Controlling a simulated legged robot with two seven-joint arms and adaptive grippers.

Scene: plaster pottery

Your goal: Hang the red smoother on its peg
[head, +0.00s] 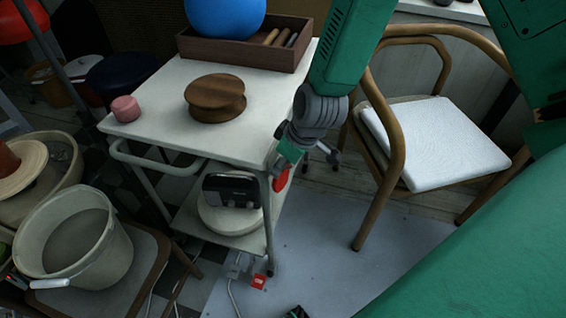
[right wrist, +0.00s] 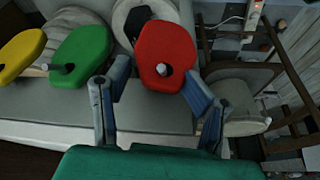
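The red smoother (right wrist: 165,50) sits upright in the right wrist view with a pale peg tip (right wrist: 163,70) showing through its lower part. In the head view only a red sliver of it (head: 281,181) shows at the cart's right side, beneath my right gripper (head: 290,152). In the right wrist view my right gripper (right wrist: 157,80) has its fingers spread on either side of the smoother's lower end, with gaps visible. A green smoother (right wrist: 82,55) hangs on a similar peg to the left, and a yellow smoother (right wrist: 20,55) is beyond it.
The white cart (head: 160,75) carries a wooden disc (head: 214,98), a pink block (head: 125,108) and a wooden tray (head: 290,55). A chair (head: 398,150) with a white cushion stands to the right. A bucket (head: 75,245) stands at lower left.

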